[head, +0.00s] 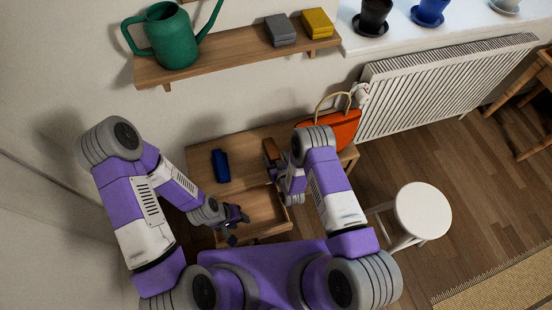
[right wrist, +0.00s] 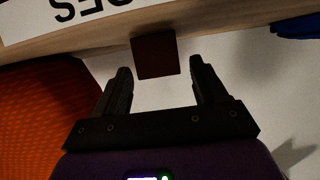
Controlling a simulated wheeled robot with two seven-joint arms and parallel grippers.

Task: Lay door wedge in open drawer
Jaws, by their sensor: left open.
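A dark brown block (right wrist: 155,55), which looks like the door wedge, shows in the right wrist view just beyond and between my right fingertips. A brown piece (head: 270,148) on the cabinet top beside my right gripper in the head view seems to be the same block. My right gripper (right wrist: 159,68) is open, with clear gaps between its fingers and the block. The open drawer (head: 266,207) juts from the front of the wooden cabinet, and its visible inside looks empty. My left gripper (head: 238,228) is open at the drawer's front left; its fingers partly hide the rim.
A blue object (head: 220,166) lies on the cabinet top (head: 245,150) at left. An orange bag (head: 334,131) stands at the right end, close to my right gripper. A white stool (head: 422,210) stands to the right. A wall shelf (head: 225,55) holds a green watering can (head: 172,37).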

